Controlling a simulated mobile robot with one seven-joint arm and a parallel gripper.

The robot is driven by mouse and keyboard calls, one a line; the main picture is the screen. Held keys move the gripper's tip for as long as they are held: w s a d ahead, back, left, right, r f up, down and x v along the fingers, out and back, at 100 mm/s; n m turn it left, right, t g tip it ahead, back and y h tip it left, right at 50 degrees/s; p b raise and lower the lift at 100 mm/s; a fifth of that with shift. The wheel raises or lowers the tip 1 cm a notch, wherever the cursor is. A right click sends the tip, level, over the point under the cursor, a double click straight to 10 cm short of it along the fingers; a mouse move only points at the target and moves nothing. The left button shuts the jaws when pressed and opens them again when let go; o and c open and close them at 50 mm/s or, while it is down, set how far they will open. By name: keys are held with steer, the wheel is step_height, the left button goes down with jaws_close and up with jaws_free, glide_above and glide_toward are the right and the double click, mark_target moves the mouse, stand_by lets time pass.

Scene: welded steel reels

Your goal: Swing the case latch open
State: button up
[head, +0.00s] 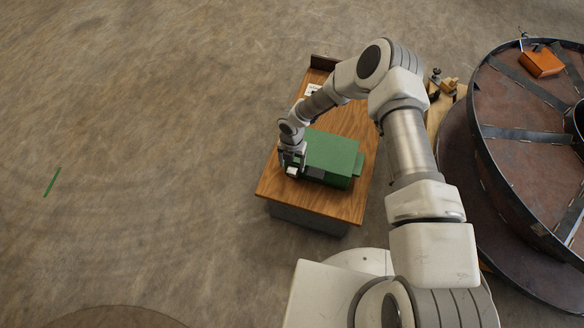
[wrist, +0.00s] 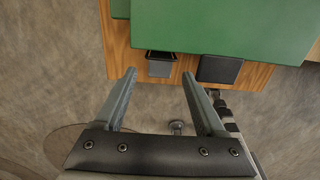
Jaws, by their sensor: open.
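The green case (head: 331,154) lies on the wooden table, under and beside my gripper (head: 292,170). The wrist view shows the green case (wrist: 220,28) across the top. Two dark fittings show at the case's near edge: a grey one with a black frame (wrist: 161,66), which looks like a latch, and a flat black one (wrist: 219,69) to its right. I cannot tell for certain which is the case latch. My gripper (wrist: 160,83) is open, with nothing between its fingers. The grey fitting is ahead of the gap between the fingertips, apart from both.
The wooden table (head: 333,207) has bare top in front of the case. Large steel reels (head: 500,105) stand on the right, with an orange object (head: 541,62) on one. The concrete floor to the left is clear except for a green strip (head: 52,182).

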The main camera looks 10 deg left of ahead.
steer(key=shift+f, duration=0.95)
jaws_close()
stand_by(0.8)
